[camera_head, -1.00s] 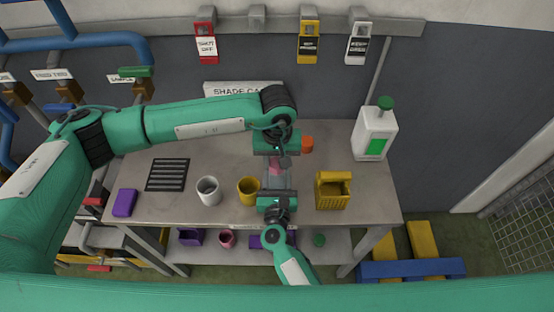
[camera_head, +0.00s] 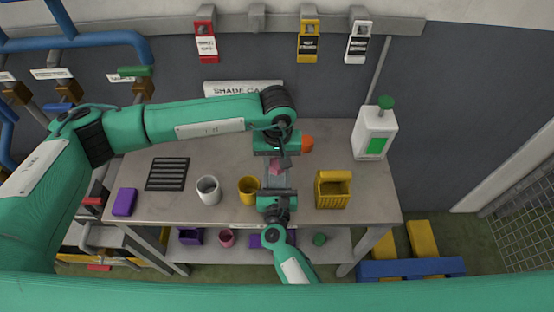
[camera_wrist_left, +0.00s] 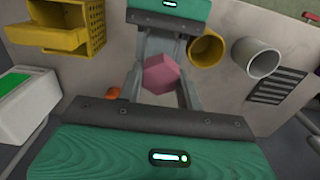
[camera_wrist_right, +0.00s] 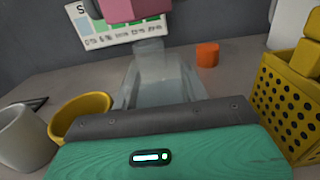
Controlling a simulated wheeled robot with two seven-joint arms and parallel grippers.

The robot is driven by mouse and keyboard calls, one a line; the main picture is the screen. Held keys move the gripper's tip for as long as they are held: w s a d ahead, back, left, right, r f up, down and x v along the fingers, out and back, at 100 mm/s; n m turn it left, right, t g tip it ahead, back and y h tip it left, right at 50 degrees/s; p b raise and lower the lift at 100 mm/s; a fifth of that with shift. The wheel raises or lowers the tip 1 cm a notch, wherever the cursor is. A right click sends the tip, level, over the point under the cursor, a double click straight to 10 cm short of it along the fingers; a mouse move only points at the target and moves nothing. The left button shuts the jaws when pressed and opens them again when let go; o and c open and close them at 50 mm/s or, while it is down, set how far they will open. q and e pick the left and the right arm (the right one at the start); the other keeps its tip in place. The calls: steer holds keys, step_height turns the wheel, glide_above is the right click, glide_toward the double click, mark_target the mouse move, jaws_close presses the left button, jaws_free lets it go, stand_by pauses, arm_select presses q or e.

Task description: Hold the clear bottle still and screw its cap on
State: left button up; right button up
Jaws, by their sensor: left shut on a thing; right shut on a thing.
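The pink cap (camera_head: 276,168) is between the fingers of my left gripper (camera_wrist_left: 160,80), which is shut on it; it fills the middle of the left wrist view (camera_wrist_left: 160,73). The clear bottle (camera_wrist_right: 155,75) stands in front of my right gripper (camera_head: 277,185), which is shut on it. The bottle's neck shows in the right wrist view, with the cap (camera_wrist_right: 132,9) above it and a visible gap between them. In the head view the bottle is mostly hidden between the two grippers.
A yellow mug (camera_head: 248,190) and a white mug (camera_head: 208,191) stand left of the bottle. A yellow basket (camera_head: 333,190) stands to its right. An orange piece (camera_head: 307,144) and a white jug (camera_head: 375,135) are behind. The table's left part holds a black grille (camera_head: 167,174) and a purple block (camera_head: 124,202).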

arm_select(q)
steer(key=shift+f, duration=1.65)
stand_by(1.0)
steer(key=shift+o, duration=0.9)
steer(key=shift+c, duration=1.1)
steer(key=m, duration=0.6)
steer(key=m, duration=0.6)
steer(key=o, duration=1.1)
